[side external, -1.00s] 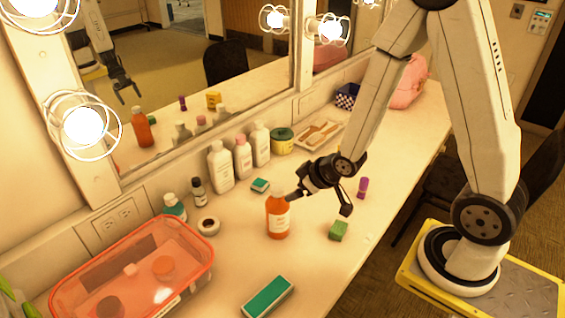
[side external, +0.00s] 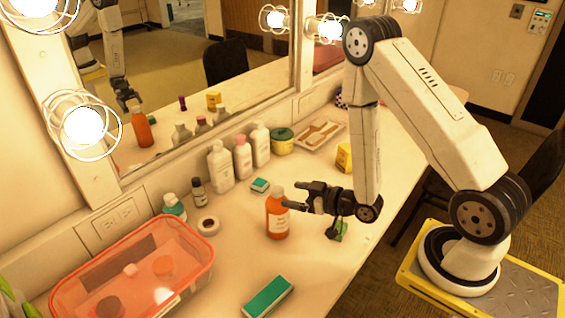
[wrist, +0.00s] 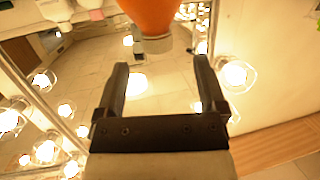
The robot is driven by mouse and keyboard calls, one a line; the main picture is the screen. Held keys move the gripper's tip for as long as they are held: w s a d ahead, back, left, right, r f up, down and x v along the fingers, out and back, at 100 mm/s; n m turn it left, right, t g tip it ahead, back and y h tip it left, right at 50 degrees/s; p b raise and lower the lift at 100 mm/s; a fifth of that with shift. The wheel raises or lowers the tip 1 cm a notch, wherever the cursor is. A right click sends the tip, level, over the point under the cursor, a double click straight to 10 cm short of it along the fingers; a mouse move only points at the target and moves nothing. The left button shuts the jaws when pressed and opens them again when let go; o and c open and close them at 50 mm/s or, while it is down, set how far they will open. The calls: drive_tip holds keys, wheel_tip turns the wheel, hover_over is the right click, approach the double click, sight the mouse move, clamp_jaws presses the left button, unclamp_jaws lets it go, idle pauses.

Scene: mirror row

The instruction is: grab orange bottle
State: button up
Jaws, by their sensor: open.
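The orange bottle (side external: 277,216) with a pale label and light cap stands upright on the counter. In the wrist view, its orange body (wrist: 150,12) and cap show upside down at the top edge, ahead of the gap between the fingers. My gripper (side external: 308,219) is open just to the right of the bottle, its fingers pointing left towards it. In the wrist view my gripper (wrist: 160,64) is empty, with both fingers spread apart. Whether a finger touches the bottle is not clear.
A green block (side external: 341,231) sits partly hidden behind my gripper. White bottles (side external: 221,167) line the mirror. A clear orange-rimmed bin (side external: 200,275) is at front left, with a green-topped block (side external: 267,297) nearby. A yellow box (side external: 344,157) stands behind. The mirror (side external: 190,60) repeats the scene.

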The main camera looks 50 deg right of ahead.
sight(273, 188)
drive_tip(key=shift+s, duration=0.1)
drive_tip(key=shift+x, duration=1.3)
drive_tip(key=shift+x, duration=2.6)
drive_tip(key=shift+d+r, duration=0.1)
drive_tip(key=shift+d, duration=0.1)
clamp_jaws()
